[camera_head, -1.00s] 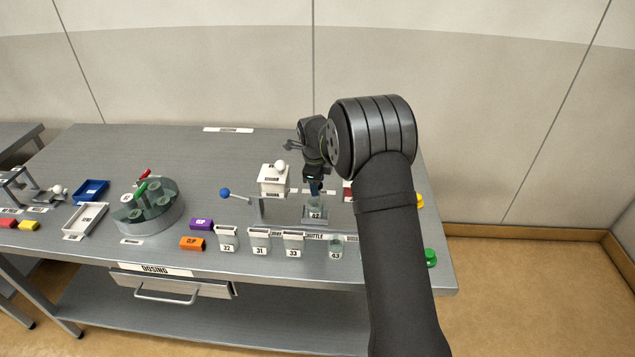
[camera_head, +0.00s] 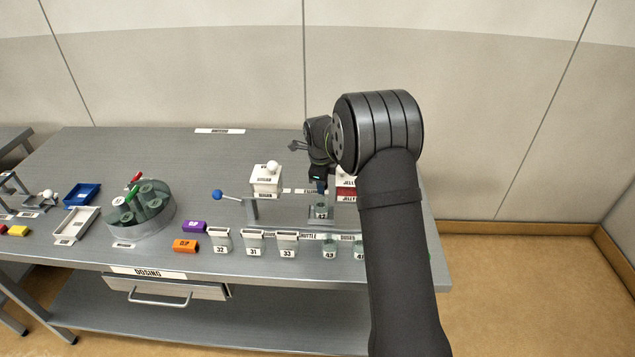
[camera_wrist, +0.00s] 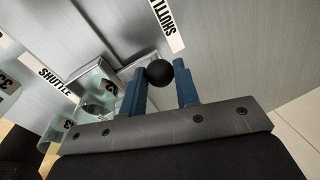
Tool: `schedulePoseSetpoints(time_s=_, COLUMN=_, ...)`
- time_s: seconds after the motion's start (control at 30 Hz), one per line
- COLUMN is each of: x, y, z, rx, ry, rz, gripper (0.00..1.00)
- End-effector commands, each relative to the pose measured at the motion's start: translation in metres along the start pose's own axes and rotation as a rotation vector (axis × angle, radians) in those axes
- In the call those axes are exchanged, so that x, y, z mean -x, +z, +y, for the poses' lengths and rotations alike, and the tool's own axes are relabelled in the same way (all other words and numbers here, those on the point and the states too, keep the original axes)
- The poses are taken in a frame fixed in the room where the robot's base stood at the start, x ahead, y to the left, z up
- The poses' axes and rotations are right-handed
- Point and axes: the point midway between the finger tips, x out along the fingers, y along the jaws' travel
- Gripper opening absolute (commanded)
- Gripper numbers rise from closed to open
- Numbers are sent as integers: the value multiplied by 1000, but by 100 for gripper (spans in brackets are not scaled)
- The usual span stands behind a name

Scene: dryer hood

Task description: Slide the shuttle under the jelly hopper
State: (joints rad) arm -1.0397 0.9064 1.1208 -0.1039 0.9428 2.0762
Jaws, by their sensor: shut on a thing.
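The shuttle (camera_head: 322,219) is a small grey carriage on the bench, carrying a clear jar labelled 42 (camera_head: 321,209). My gripper (camera_head: 320,187) is above and behind the jar. In the wrist view, the blue fingers of my gripper (camera_wrist: 160,82) are shut on a round black knob (camera_wrist: 159,72), with the shuttle and a glassy jar (camera_wrist: 97,88) beside it. The jelly hopper (camera_head: 346,192), white and red, stands just right of the shuttle, partly hidden by my arm. The shuttle is between the sugar hopper (camera_head: 266,180) and the jelly hopper, nearer the jelly one.
A blue-balled lever (camera_head: 218,195) sticks out left of the sugar hopper. White containers 32 (camera_head: 221,241), 31 (camera_head: 254,243) and 33 (camera_head: 287,246) and a jar 43 (camera_head: 330,249) line the front. A round rack (camera_head: 142,213) and clips (camera_head: 186,245) stand left.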

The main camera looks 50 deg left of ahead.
Motion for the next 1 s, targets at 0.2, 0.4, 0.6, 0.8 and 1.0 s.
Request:
schedulePoseSetpoints(time_s=0.2, x=0, y=0, z=0, rx=1, ry=1, rz=0, gripper=50)
schedulePoseSetpoints(time_s=0.4, x=0, y=0, z=0, rx=1, ry=0, rz=0, gripper=50)
schedulePoseSetpoints(time_s=0.6, x=12, y=1, z=0, rx=1, ry=-2, rz=-1, gripper=50)
schedulePoseSetpoints(time_s=0.8, x=52, y=1, z=-1, rx=1, ry=-4, rz=-2, gripper=50)
schedulePoseSetpoints(time_s=1.0, x=103, y=1, z=-1, rx=1, ry=-4, rz=-3, gripper=50)
